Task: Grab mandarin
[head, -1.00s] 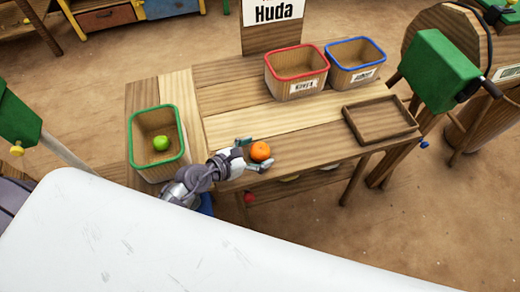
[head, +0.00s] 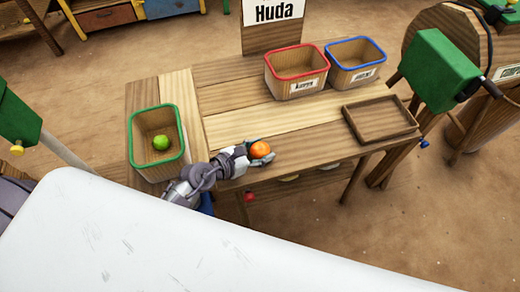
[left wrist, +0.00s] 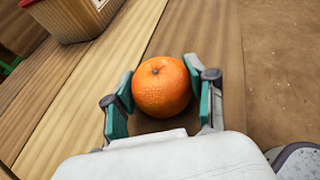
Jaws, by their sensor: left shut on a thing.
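The orange mandarin (head: 260,149) is at the front edge of the wooden table (head: 255,120). My left gripper (head: 255,152) is closed around it, with the fingers partly hidden by the fruit in the head view. In the left wrist view the mandarin (left wrist: 162,87) sits between the two teal-padded fingers of the left gripper (left wrist: 162,100). Its stem end faces up. I cannot tell whether it is lifted off the wood. My right gripper is not in view.
A green-rimmed basket (head: 134,131) with a green fruit (head: 161,143) stands at the left. A red-rimmed basket (head: 288,92) and a blue-rimmed basket (head: 340,76) stand at the back. An empty wooden tray (head: 357,127) lies at the right. The table's middle is clear.

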